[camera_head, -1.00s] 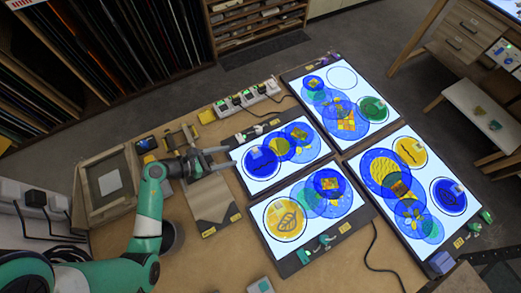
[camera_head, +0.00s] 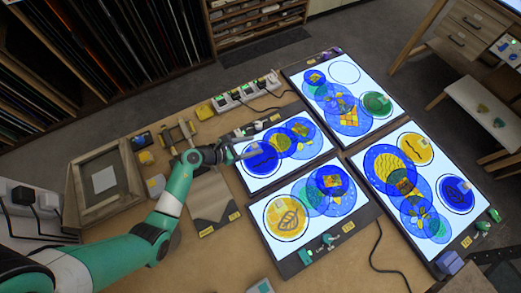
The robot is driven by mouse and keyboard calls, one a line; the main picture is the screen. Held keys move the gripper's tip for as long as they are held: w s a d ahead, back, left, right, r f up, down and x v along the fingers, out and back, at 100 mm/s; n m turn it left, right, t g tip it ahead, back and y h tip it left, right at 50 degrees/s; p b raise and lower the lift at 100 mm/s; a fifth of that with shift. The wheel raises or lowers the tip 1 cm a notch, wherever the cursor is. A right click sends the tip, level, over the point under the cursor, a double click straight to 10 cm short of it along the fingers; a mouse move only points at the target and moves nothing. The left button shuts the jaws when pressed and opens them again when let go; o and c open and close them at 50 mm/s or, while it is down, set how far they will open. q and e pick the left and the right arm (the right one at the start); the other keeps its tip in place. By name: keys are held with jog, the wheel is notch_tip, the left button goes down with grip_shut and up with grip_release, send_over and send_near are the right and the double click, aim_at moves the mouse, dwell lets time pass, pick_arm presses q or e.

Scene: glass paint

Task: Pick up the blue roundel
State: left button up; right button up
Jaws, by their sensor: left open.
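A blue roundel (camera_head: 263,164) with a dark pattern and a small pale piece on it lies at the left end of the upper-left light panel (camera_head: 297,172). A second blue roundel (camera_head: 455,197) lies on the right-hand panel, at its right side. My left gripper (camera_head: 251,146) is open, with its fingers pointing right at the left edge of the first blue roundel. The fingers partly cover that edge. I cannot tell whether they touch it. My right gripper is not in view.
Yellow roundels (camera_head: 286,217) (camera_head: 415,149) and a green roundel (camera_head: 377,104) lie on the lit panels beside overlapping coloured discs. A wooden frame (camera_head: 73,202) and a power strip (camera_head: 247,92) are on the table.

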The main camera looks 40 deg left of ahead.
aim_at(257, 162)
pick_arm(q)
grip_shut()
jog(key=shift+r, duration=0.15)
dwell(0.4)
jog(key=shift+r+p, duration=0.3)
jog(key=shift+r, duration=0.05)
notch_tip(257, 162, up, 3)
jog(key=shift+f+p, duration=0.15)
jog(key=shift+p, duration=0.55)
jog(key=s+d+r+p, duration=0.3)
jog(key=d+r, duration=0.1)
jog(key=d, duration=0.2)
jog(key=s+d+r+p, duration=0.2)
jog(key=d+r+p, duration=0.1)
jog(key=d+r, duration=0.2)
jog(key=shift+s+d+r, duration=0.2)
jog(key=shift+s+d, duration=0.2)
jog(key=shift+d, duration=0.5)
